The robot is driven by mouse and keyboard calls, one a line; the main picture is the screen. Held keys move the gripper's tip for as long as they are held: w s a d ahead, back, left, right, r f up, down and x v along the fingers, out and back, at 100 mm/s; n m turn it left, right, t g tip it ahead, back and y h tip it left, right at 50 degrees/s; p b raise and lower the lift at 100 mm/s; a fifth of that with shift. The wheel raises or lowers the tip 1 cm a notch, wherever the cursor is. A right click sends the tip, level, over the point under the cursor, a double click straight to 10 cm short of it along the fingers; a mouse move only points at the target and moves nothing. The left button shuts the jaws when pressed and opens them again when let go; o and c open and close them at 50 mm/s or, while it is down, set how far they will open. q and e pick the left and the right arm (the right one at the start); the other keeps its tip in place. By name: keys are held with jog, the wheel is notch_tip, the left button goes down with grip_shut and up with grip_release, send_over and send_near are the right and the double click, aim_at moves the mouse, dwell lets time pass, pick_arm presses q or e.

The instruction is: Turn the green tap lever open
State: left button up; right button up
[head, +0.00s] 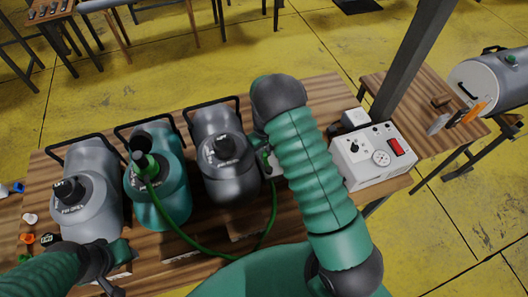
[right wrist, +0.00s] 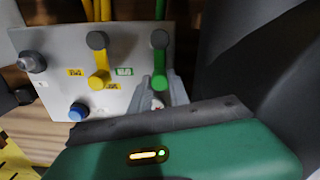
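The green tap lever (right wrist: 160,65) hangs straight down from a round grey knob on a pale panel (right wrist: 55,70) in the right wrist view. My right gripper (right wrist: 160,92) is at its lower end, with a grey finger on each side and a narrow gap between them. I cannot tell whether either finger touches the lever. In the head view my right gripper (head: 264,158) is mostly hidden by my arm, beside the dark canister. My left gripper (head: 112,270) is at the lower left; its fingers are unclear.
A yellow lever (right wrist: 98,65) and a blue knob (right wrist: 78,112) are left of the green lever. Grey (head: 88,200), teal (head: 160,200) and dark (head: 225,175) canisters stand on the wooden table. A green hose (head: 190,243) loops in front. A white control box (head: 365,165) stands right.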

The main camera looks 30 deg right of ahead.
grip_shut()
jog(key=shift+d, duration=0.15)
jog(key=shift+s+d+m, duration=0.1)
jog(key=shift+d+m, duration=0.15)
jog(key=shift+m, duration=0.4)
jog(key=shift+s+d+m, duration=0.1)
jog(key=shift+d+m, duration=0.15)
jog(key=shift+m, duration=0.4)
jog(key=m, duration=0.1)
jog(key=d+m, duration=0.1)
jog(key=shift+s+m+b, duration=0.3)
jog(key=shift+s, duration=0.05)
jog(key=m, duration=0.1)
jog(key=s+d+m, duration=0.1)
jog(key=m, duration=0.1)
jog(key=shift+s+d, duration=0.1)
jog(key=shift+s+d+m, duration=0.15)
jog(key=shift+s+m, duration=0.2)
jog(key=shift+m, duration=0.6)
jog(key=shift+s+d+m, duration=0.15)
jog(key=shift+s+m, duration=0.2)
jog(key=shift+m, duration=0.6)
